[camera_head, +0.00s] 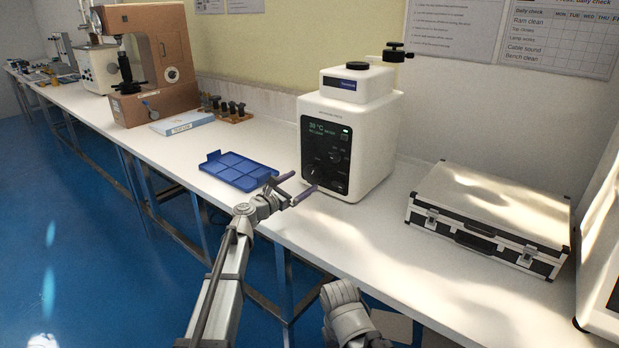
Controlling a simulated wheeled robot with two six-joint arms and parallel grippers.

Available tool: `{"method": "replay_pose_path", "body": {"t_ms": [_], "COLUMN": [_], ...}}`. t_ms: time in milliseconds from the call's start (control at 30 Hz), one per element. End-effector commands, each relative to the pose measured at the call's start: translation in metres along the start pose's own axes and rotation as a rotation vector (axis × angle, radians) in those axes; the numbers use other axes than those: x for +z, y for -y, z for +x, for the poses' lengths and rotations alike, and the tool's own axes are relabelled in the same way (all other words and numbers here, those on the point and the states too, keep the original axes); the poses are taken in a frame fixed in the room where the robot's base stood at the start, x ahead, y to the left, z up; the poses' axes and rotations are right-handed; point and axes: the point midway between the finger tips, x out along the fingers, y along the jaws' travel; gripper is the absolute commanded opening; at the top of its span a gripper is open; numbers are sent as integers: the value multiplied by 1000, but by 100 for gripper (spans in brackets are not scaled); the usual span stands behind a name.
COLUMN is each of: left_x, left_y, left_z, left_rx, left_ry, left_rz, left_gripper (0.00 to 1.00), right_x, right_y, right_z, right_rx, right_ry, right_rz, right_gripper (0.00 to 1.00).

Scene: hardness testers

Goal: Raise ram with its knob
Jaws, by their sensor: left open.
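A white press-like machine (345,140) stands on the bench, with a dark front panel (325,157) that has a lit display and small dark controls. I cannot tell which control is the ram knob, and no ram shows. On its top are a round black cap (357,65) and a black knob (395,50) on a stem. My left gripper (293,187) is open and empty, with its purple fingers just left of and in front of the lower panel. A grey part of my right arm shows at the bottom, but its fingers are not in view.
A blue compartment tray (238,168) lies left of the machine. A silver and black case (490,215) lies to its right. A brown tester (150,65), a light blue book (182,123) and a wooden rack (228,112) stand farther left. Bench space before the case is clear.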

Motion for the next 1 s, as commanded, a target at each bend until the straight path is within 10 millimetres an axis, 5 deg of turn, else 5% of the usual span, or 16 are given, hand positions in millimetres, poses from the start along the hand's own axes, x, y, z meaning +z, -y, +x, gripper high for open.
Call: {"method": "replay_pose_path", "body": {"t_ms": [300, 600, 1000], "left_x": [0, 0, 0], "left_y": [-1, 0, 0], "left_z": [47, 50, 50], "left_rx": [-1, 0, 0], "left_ry": [0, 0, 0], "left_rz": [1, 1, 1], "left_gripper": [100, 100, 55], "right_x": [0, 0, 0], "right_y": [0, 0, 0], "right_z": [0, 0, 0], "right_rx": [0, 0, 0], "right_ry": [0, 0, 0], "right_rz": [0, 0, 0], "right_gripper": [48, 48, 48]}}
